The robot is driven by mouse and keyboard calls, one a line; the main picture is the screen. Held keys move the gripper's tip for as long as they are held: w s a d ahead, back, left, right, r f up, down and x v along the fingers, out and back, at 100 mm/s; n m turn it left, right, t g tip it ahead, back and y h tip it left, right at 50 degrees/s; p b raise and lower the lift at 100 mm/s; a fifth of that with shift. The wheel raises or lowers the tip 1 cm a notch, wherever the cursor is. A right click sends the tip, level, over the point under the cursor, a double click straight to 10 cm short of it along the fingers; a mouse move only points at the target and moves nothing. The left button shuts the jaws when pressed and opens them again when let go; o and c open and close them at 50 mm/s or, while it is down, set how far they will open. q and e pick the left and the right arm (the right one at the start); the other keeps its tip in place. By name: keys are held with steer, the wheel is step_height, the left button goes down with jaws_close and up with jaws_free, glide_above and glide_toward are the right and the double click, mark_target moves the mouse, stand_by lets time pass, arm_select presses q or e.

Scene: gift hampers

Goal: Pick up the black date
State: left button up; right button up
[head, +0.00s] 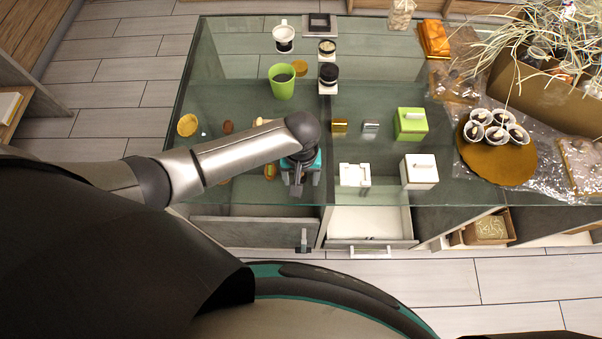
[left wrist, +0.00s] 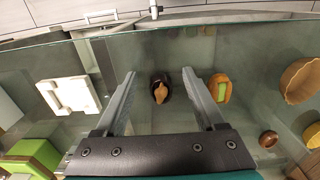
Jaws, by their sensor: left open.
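The black date (left wrist: 160,88) is a small dark oval with a brown nut-like filling, lying on the glass table. In the left wrist view it lies between the two fingers of my left gripper (left wrist: 159,76), clear of both. My left gripper is open and empty; in the head view (head: 297,186) it points down near the table's front edge. In the head view I cannot make out the black date, which is hidden by the gripper. A brown date with green filling (left wrist: 221,88) lies just right of the right finger; it also shows in the head view (head: 270,171).
A white square piece (head: 354,175), a white box (head: 419,172) and a green box (head: 411,124) stand to the right. A green cup (head: 282,82) stands behind. A wicker-coloured bowl (head: 187,125) is at left. An open drawer (head: 370,223) juts out in front.

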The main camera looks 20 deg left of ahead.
arm_select(q)
steer(key=c, duration=1)
steer(key=shift+r, duration=0.1)
